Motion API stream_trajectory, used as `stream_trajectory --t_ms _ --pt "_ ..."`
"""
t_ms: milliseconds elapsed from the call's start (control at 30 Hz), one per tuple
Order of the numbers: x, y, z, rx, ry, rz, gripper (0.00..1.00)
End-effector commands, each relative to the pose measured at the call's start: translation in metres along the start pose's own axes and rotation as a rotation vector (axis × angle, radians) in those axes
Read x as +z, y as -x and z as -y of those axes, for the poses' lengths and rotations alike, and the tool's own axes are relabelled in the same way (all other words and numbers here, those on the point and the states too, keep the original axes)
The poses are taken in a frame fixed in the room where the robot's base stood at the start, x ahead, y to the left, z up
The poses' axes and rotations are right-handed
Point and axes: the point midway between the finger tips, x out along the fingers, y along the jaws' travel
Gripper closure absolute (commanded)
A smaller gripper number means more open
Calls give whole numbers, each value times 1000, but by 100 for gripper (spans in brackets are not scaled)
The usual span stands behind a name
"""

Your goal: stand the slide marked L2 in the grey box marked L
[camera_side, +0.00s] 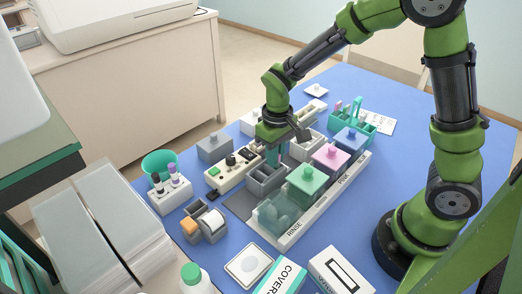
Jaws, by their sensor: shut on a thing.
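My gripper (272,160) points down in the middle of the table, just above or at a small open grey box (262,186) with compartments. It is shut on a thin piece, apparently a slide, mostly hidden by the fingers and too small to read. I cannot tell whether the piece is inside the box or above it. No mark L can be read on the grey box, and no mark L2 can be read anywhere.
A switch panel (232,170) lies left. A teal carrier (355,118) stands behind.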

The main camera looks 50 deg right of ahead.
Motion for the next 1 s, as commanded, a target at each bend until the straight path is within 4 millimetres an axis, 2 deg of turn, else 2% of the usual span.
stream_trajectory --t_ms 67,100,267,533,667,767,1000 --pt "0 -1 0 0 0 0 100" --pt "0 -1 0 0 0 0 81" --pt "0 -1 0 0 0 0 56" --pt "0 -1 0 0 0 0 56" --pt "-1 7 0 0 2 -3 56" --pt "-1 22 0 -1 1 -6 56" --pt "-2 79 0 -1 0 -9 56"
